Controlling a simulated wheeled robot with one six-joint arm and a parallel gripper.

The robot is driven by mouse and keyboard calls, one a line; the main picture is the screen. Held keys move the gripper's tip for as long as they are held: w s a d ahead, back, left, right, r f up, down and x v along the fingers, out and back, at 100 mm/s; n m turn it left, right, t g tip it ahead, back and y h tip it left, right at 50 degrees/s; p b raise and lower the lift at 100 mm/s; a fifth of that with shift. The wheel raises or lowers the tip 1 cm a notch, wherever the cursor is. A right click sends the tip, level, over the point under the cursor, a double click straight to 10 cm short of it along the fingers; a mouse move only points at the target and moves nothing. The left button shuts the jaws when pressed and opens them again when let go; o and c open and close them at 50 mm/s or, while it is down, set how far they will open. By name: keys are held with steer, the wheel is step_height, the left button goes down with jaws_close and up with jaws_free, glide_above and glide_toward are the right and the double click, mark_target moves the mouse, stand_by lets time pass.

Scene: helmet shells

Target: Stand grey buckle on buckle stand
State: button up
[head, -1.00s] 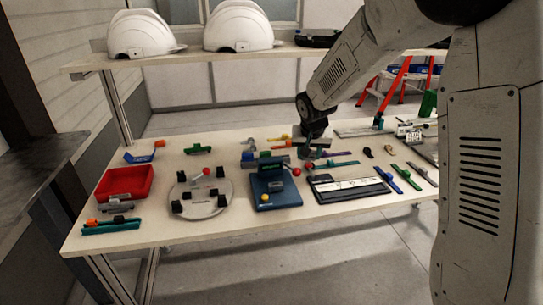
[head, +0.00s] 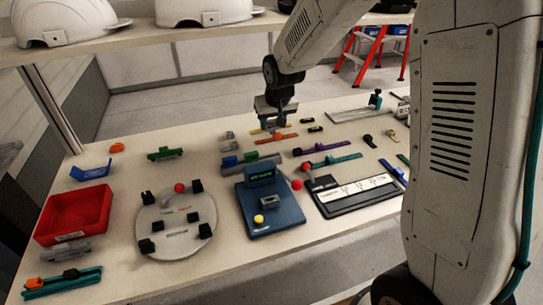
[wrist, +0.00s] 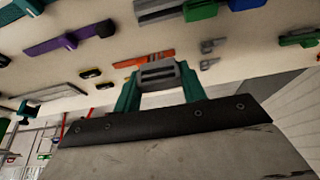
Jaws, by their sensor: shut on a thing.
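My gripper (head: 274,124) hangs over the back middle of the table in the head view. In the wrist view its two teal fingers (wrist: 157,88) are shut on the grey buckle (wrist: 158,73), a small block with a dark slot. The buckle is too small to make out in the head view. The table below it lies apart from the buckle. No label marks a buckle stand.
An orange strip (head: 275,138) lies near my gripper, with small grey clips (head: 228,146) to its left. A round grey plate (head: 176,222) and red tray (head: 74,214) stand at left. A shelf (head: 130,38) runs behind.

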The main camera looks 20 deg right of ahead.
mark_target(271, 155)
step_height(271, 155, down, 10)
steer(key=shift+s+a+r, duration=0.1)
stand_by(0.4)
steer(key=shift+f, duration=0.35)
steer(key=shift+s+f, duration=0.15)
steer(key=o, duration=0.7)
steer(key=shift+s+f, duration=0.1)
steer(key=shift+o, duration=0.2)
steer(key=shift+r, duration=0.2)
steer(key=v, duration=1.2)
steer(key=shift+w+r, duration=0.25)
steer(key=shift+r, duration=0.3)
